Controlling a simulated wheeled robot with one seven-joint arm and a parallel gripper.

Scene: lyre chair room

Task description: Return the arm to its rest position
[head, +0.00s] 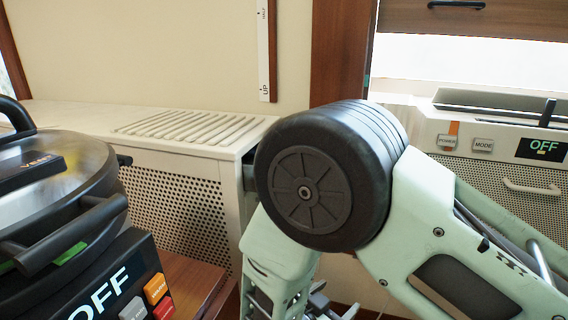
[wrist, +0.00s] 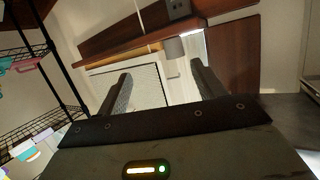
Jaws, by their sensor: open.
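My arm fills the right half of the head view, bent at a large dark round joint, with its pale green links running down to the lower middle and off the right edge. My gripper (wrist: 157,85) shows in the wrist view with its two dark fingers spread wide apart. Nothing is between the fingers; beyond them are a pale panel and brown wood trim. In the head view the fingertips are not clearly visible.
A cooker with an OFF display (head: 98,292) stands close at the left on a brown wooden surface (head: 190,285). A white perforated cabinet (head: 180,190) is behind my arm. A machine with an OFF display (head: 541,149) is at the right. A black wire shelf (wrist: 40,50) is left in the wrist view.

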